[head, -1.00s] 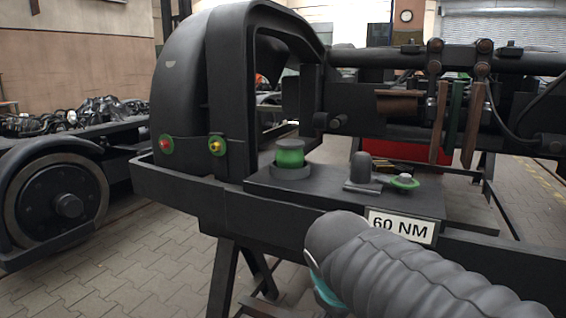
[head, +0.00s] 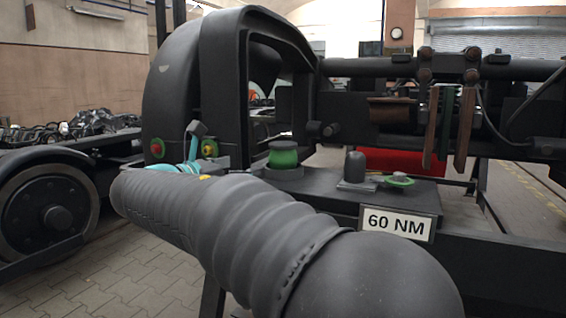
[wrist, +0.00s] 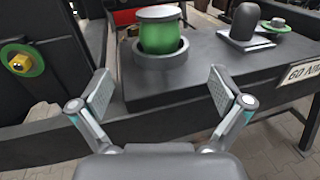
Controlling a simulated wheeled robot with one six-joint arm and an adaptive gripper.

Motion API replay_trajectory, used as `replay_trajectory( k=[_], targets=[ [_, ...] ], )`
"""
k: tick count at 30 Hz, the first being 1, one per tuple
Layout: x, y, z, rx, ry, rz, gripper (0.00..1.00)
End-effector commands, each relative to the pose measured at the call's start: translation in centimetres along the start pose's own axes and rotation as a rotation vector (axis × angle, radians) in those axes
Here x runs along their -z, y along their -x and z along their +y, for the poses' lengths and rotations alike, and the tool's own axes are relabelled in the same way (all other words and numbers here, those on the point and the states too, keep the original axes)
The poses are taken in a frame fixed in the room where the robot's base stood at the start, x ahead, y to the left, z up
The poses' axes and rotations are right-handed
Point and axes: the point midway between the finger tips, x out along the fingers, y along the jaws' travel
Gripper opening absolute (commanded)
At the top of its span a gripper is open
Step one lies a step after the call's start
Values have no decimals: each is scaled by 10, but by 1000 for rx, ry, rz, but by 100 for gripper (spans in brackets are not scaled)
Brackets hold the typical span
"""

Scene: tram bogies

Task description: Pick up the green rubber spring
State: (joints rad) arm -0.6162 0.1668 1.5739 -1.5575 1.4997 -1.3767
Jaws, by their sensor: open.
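The green rubber spring (head: 283,155) is a short upright green cylinder with a dark cap. It sits in a dark round seat on the black bogie plate. In the wrist view the green rubber spring (wrist: 159,32) stands upright beyond the fingertips, near the top middle. My gripper (wrist: 160,88) is open and empty, its two fingers spread wide in front of the spring and apart from it. In the head view my gripper (head: 195,150) shows only in part, left of the spring, behind my dark ribbed arm.
Right of the spring, a dark knob (head: 355,166) and a green ring piece (head: 399,181) share the plate. A "60 NM" label (head: 396,222) is on the front edge. A dark frame upright (head: 222,95) rises left of the spring.

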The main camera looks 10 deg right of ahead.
Motion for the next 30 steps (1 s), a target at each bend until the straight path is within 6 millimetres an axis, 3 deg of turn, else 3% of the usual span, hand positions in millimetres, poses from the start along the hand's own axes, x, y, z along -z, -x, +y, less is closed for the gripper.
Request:
replay_trajectory(
  k=[5, 15, 25, 30],
  targets=[
    [-7, -14, 2, 8, 28, -28, 100],
    [-8, -72, 2, 6, 27, -27, 100],
    [-9, -91, 1, 5, 26, -26, 100],
    [-9, -112, 0, 7, 26, -25, 100]
  ],
)
